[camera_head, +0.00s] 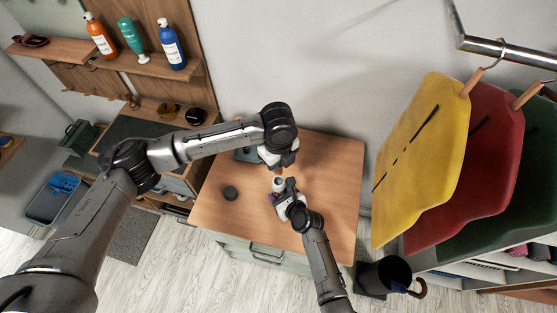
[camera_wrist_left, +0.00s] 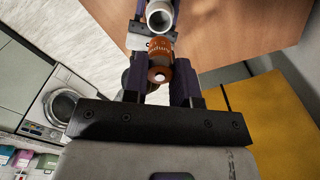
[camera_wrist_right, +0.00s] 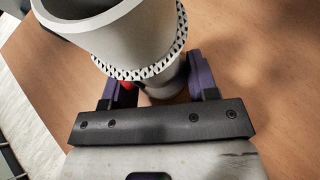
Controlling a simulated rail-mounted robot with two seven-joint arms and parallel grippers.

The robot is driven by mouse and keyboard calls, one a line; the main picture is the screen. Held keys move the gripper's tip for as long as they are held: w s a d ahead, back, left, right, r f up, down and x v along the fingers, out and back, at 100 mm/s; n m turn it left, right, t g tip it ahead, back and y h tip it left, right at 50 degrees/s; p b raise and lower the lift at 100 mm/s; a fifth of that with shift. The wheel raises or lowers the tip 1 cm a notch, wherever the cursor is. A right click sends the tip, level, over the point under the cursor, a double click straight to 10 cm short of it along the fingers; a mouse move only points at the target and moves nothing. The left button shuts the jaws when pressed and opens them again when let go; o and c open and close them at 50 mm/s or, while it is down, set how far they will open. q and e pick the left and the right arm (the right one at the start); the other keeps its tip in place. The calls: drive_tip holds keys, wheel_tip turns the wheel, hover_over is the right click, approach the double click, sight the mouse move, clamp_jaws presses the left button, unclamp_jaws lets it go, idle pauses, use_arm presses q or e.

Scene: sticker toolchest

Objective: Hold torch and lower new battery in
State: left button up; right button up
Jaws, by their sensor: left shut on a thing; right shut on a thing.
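The torch (camera_head: 279,184) is a white tube with its open end up. My right gripper (camera_head: 284,193) is shut on it above the wooden cabinet top. In the right wrist view the torch (camera_wrist_right: 135,40) shows a dark open mouth, a knurled ring and a bit of red by one finger. My left gripper (camera_head: 277,166) is shut on the battery (camera_wrist_left: 160,58), which is orange with a pale end. The left wrist view shows the torch mouth (camera_wrist_left: 160,15) close beyond the battery. Whether the two touch or are exactly aligned I cannot tell.
A round black cap-like piece (camera_head: 230,192) lies on the wooden cabinet top (camera_head: 335,190), left of the grippers. A dark object sits partly hidden behind my left arm. Yellow (camera_head: 425,140) and red (camera_head: 480,160) hanging items are on the right. The top's right side is clear.

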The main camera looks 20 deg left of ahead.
use_arm(q)
drive_tip(key=shift+f, duration=2.45)
drive_tip(key=shift+f, duration=1.35)
idle(0.4)
drive_tip(key=o, duration=1)
wheel_tip(320, 180, up, 12)
